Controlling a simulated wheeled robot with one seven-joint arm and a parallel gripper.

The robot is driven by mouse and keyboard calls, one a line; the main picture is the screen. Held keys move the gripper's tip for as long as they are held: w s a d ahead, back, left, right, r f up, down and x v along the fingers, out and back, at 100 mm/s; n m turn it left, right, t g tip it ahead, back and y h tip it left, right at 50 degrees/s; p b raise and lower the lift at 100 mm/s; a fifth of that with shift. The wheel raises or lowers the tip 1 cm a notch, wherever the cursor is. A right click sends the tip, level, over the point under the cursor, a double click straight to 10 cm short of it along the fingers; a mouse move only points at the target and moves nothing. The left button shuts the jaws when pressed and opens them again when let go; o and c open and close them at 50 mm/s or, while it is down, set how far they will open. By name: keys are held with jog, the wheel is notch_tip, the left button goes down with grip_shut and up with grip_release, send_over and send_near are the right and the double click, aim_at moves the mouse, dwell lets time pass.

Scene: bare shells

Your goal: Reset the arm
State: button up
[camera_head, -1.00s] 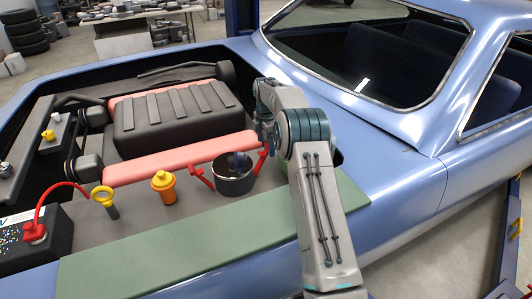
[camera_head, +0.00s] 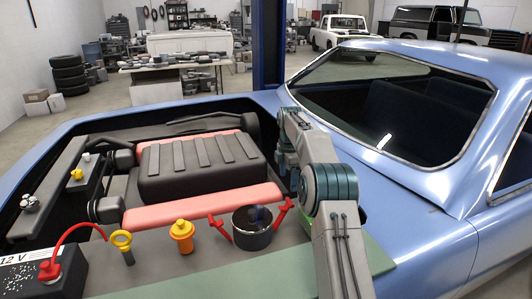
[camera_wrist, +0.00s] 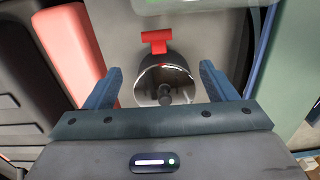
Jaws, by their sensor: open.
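My arm shows at the right of the head view, over the engine bay of a blue car (camera_head: 420,235). My gripper (camera_wrist: 160,69) is open in the wrist view, with its two blue fingers apart. Between and beyond the fingers is a dark round pot (camera_wrist: 140,90) with red handles; nothing is held. A dark knob-like shape shows in the pot's opening. In the head view the same pot (camera_head: 252,238) stands in front of the red engine strip. The fingertips cannot be made out there.
An orange-capped container (camera_head: 182,237), a yellow ring-topped piece (camera_head: 123,246) and a 12 V battery (camera_head: 45,275) with a red cable stand left of the pot. The black ribbed engine cover (camera_head: 200,168) lies behind. The windshield (camera_head: 400,110) is right of my arm.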

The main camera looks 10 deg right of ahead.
jog(key=s+a+r+m+t, duration=0.1)
jog(key=s+r+m, duration=0.25)
jog(key=s, duration=0.35)
jog(key=s+a+r+m, duration=0.1)
jog(key=s+r+m, duration=0.25)
jog(key=s, duration=0.25)
jog(key=s+a+r+m+t, duration=0.1)
jog(key=s+a+r+m, duration=0.2)
jog(key=s, duration=0.4)
jog(key=s+f+m, duration=0.3)
jog(key=s+m, duration=0.2)
jog(key=s, duration=0.7)
jog(key=s+f+m+t, duration=0.1)
jog(key=s+f+m, duration=0.2)
jog(key=s, duration=0.9)
jog(key=shift+s+d+m, duration=0.25)
jog(key=shift+d+m, duration=0.2)
jog(key=shift+m, duration=0.55)
